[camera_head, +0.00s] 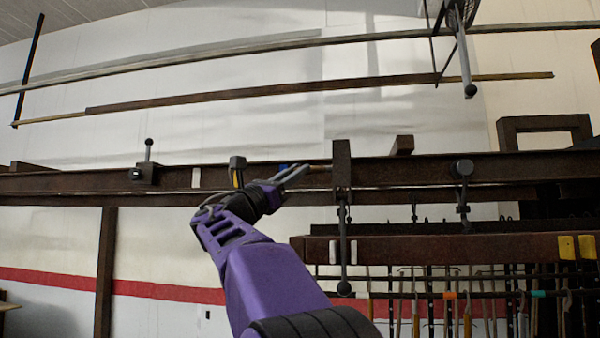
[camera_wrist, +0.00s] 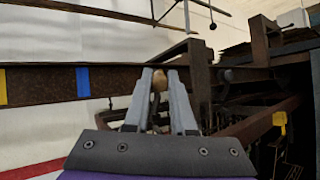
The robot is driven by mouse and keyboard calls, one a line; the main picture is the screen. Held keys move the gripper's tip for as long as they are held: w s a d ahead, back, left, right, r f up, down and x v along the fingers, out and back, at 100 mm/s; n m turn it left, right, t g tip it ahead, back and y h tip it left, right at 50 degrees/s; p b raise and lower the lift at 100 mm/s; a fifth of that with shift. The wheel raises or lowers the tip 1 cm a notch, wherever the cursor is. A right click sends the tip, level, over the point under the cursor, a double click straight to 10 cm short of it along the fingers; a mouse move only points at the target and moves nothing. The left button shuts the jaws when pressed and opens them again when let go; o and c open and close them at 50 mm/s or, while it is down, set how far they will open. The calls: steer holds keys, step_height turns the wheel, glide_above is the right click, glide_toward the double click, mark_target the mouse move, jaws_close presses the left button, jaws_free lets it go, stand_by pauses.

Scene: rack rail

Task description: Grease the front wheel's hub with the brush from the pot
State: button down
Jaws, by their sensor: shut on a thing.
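My gripper (camera_head: 300,173) is raised in front of the long rusty beam, left of an upright bracket in the head view. In the wrist view my gripper (camera_wrist: 160,76) has its two grey fingers shut on a small tan, rounded piece (camera_wrist: 159,83), which looks like the end of the brush's handle. The brush's bristles are not visible. I cannot make out the pot in either view. A dark round part (camera_head: 463,168) sits on the beam to the right of my gripper; I cannot tell whether it is a wheel or hub.
The rusty beam (camera_head: 400,172) runs across behind my gripper, with a blue mark (camera_wrist: 83,82) and a yellow mark (camera_wrist: 2,87). An upright bracket (camera_head: 342,165) stands close to the right of my fingers. Tools (camera_head: 465,310) hang below a lower beam (camera_head: 450,249). Long bars (camera_head: 330,87) hang overhead.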

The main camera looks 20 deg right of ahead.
steer(key=shift+w+a+f+b, duration=0.15)
steer(key=shift+f+b, duration=0.15)
steer(key=shift+f, duration=0.4)
steer(key=shift+s+d+r, duration=0.2)
steer(key=shift+s+d, duration=0.1)
steer(key=shift+d, duration=0.15)
steer(key=shift+s+d+r, duration=0.15)
steer(key=shift+s+d, duration=0.15)
steer(key=shift+d, duration=0.15)
